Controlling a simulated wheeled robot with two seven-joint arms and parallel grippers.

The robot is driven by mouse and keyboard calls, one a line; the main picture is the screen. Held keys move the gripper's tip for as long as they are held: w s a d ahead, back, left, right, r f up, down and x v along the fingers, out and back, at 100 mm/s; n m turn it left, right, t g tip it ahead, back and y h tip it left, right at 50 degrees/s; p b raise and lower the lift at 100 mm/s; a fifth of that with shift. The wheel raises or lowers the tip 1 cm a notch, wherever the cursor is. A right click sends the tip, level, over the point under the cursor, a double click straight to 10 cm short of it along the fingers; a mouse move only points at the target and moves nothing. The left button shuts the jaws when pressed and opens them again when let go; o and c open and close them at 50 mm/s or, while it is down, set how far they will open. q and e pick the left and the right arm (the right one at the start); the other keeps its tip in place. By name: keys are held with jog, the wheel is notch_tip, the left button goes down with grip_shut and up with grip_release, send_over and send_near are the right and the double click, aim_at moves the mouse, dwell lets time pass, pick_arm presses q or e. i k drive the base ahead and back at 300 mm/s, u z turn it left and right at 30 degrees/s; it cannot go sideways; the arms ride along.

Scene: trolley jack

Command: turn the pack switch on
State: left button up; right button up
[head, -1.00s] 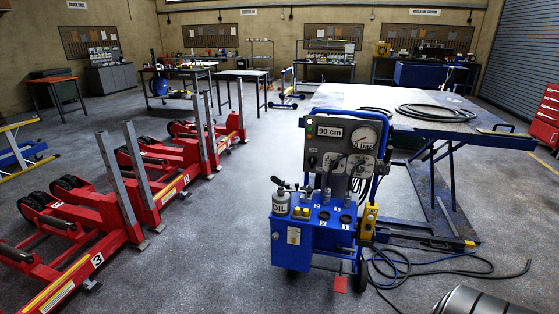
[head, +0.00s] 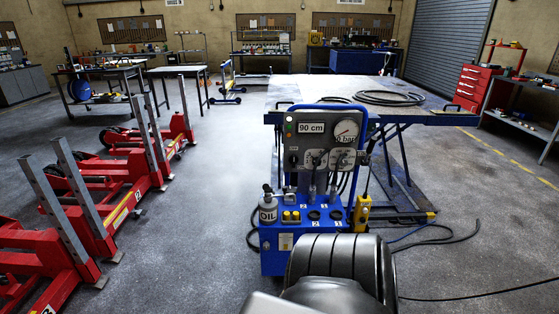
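The blue hydraulic pack (head: 272,245) stands a little right of centre in the head view. Its upright grey control panel (head: 303,144) carries a "90 cm" display (head: 311,128), a round pressure gauge (head: 346,131) and two lever valves. A small dark round control (head: 293,160) sits at the panel's lower left; it may be the switch, but its setting is too small to read. Small indicator lights show at the panel's upper left. A thick black ribbed arm part of mine (head: 335,262) covers the pack's lower right. Neither gripper shows, and nothing visible touches the panel.
A large table (head: 292,93) with coiled black hose (head: 390,98) stands behind the pack. Red wheeled lifting columns (head: 150,170) line the left. Hoses (head: 440,238) lie on the floor at right. Floor between columns and pack is clear.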

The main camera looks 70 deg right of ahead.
aim_at(292, 160)
jog(key=z, duration=0.45)
jog(key=i, duration=0.65)
jog(key=z, duration=0.75)
